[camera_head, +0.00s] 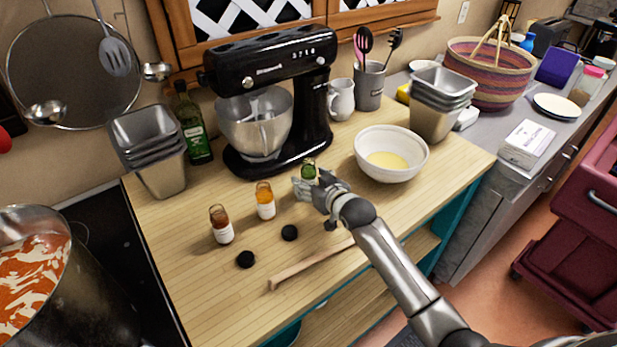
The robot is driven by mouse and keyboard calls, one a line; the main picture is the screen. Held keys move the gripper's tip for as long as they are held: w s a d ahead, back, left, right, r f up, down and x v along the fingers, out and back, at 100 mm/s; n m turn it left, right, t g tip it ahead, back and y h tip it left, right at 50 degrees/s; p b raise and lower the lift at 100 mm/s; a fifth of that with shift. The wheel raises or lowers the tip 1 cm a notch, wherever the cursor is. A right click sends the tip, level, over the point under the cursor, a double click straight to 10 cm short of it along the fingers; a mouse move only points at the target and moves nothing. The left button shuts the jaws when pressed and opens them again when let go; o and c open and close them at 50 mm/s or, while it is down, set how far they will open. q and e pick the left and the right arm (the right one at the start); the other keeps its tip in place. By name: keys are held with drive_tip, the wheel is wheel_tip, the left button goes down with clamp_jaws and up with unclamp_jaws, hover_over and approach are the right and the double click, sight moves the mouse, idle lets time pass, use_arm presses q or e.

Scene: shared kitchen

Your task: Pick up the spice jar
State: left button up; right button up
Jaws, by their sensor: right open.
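Three small spice jars stand upright in a slanting row on the wooden counter: a red-brown one (221,227), an orange one (265,203) and a green one (308,170). The red-brown and orange jars have white labels. My right gripper (304,186) is open at the green jar, the farthest right of the three. Its fingers hide the jar's lower part, and I cannot tell whether they touch it. My left gripper is not in view.
Two black caps (289,233) and a wooden stick (305,267) lie at the front of the counter (185,285). A black stand mixer (318,105) stands behind the jars. A white bowl (410,163) with yellow contents is to the right. A large pot (95,290) is at the left.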

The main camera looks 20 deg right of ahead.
drive_tip(key=shift+w, duration=0.15)
drive_tip(key=shift+f, duration=0.1)
drive_tip(key=c, duration=1.2)
drive_tip(key=shift+r+b, duration=0.35)
drive_tip(key=shift+r, duration=0.35)
drive_tip(key=s+d+r+b, duration=0.2)
drive_tip(key=s+r, duration=0.9)
drive_tip(key=s, duration=0.3)
drive_tip(key=shift+r+b, duration=0.35)
drive_tip(key=shift+b, duration=0.05)
drive_tip(key=shift+w, duration=0.1)
